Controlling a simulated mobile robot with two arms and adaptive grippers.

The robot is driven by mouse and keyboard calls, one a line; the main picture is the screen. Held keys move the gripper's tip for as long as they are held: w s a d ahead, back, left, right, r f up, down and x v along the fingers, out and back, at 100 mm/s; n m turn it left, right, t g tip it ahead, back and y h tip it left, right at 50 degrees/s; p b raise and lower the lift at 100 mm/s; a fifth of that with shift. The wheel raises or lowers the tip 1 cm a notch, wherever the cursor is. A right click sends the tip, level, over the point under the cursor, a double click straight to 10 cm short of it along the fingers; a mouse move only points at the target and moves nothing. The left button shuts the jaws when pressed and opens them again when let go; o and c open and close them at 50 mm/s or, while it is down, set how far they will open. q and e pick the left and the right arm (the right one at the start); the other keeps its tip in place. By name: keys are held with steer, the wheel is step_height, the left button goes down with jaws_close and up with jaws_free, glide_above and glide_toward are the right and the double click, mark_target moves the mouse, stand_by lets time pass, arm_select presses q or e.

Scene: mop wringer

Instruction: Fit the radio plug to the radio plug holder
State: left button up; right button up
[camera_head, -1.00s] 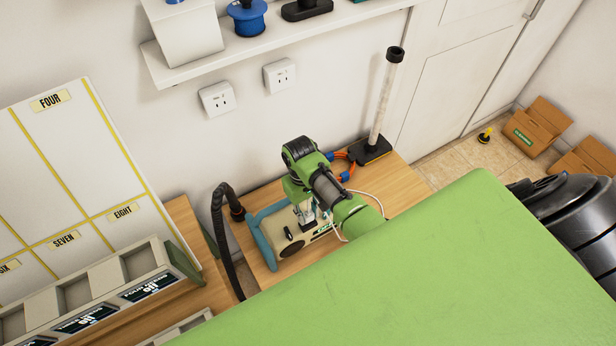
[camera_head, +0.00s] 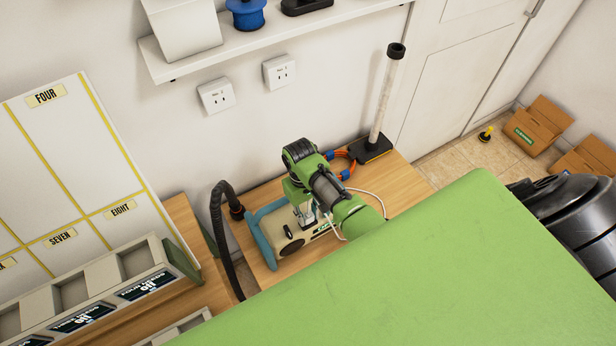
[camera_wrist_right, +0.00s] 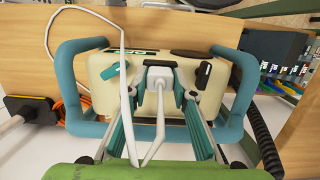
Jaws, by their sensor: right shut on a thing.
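The radio is a cream box with a blue-teal tube frame (camera_head: 262,240); it sits on the wooden bench top. My right gripper (camera_head: 308,218) points down over the radio from a green arm. In the right wrist view, its fingers (camera_wrist_right: 160,90) are shut on the white radio plug (camera_wrist_right: 160,76), which lies over the middle of the cream radio body (camera_wrist_right: 100,92). A white cord (camera_wrist_right: 124,90) runs from the plug and loops over the radio. I cannot make out the plug holder, or whether the plug touches the radio. My left gripper is not in view.
A black hose (camera_head: 218,235) arches beside the radio's left side. A clear tube on a black base (camera_head: 372,150) and an orange cable (camera_head: 345,163) stand behind it. Two wall sockets (camera_head: 216,96) are above. A large green surface (camera_head: 400,260) fills the front.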

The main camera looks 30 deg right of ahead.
steer(key=shift+f, duration=0.3)
stand_by(0.6)
steer(key=o, duration=1.1)
steer(key=shift+o, duration=0.2)
